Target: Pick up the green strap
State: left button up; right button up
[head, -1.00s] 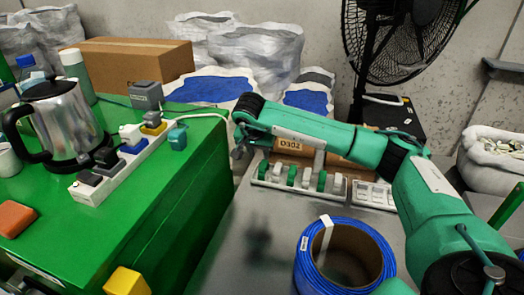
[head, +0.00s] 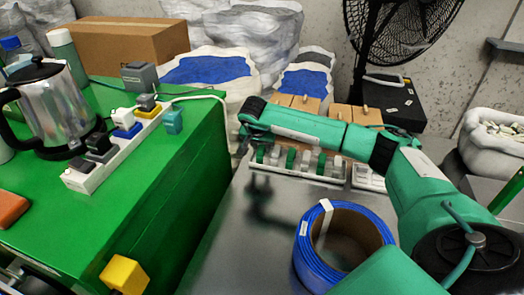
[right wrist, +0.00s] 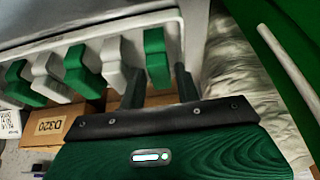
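A white rack (head: 330,176) on the grey table holds a row of green and white pieces. The green strap (right wrist: 156,58) appears to be the green piece at the row's end in the right wrist view. My right gripper (right wrist: 160,84) has its two dark fingers apart, one on each side of this green piece, with a small gap visible. Whether the fingertips touch it cannot be told. In the head view my right gripper (head: 241,148) is at the rack's left end, partly hidden by my arm. My left gripper is not in view.
A blue cable spool (head: 305,258) stands on the table in front of the rack. Cardboard boxes (head: 298,105) are behind it. A green cabinet (head: 170,190) with a power strip (head: 120,155) and kettle (head: 55,108) is at left. A black fan (head: 405,35) stands behind.

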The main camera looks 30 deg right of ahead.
aim_at(262, 147)
jog(key=shift+x, duration=1.5)
jog(key=c, duration=0.7)
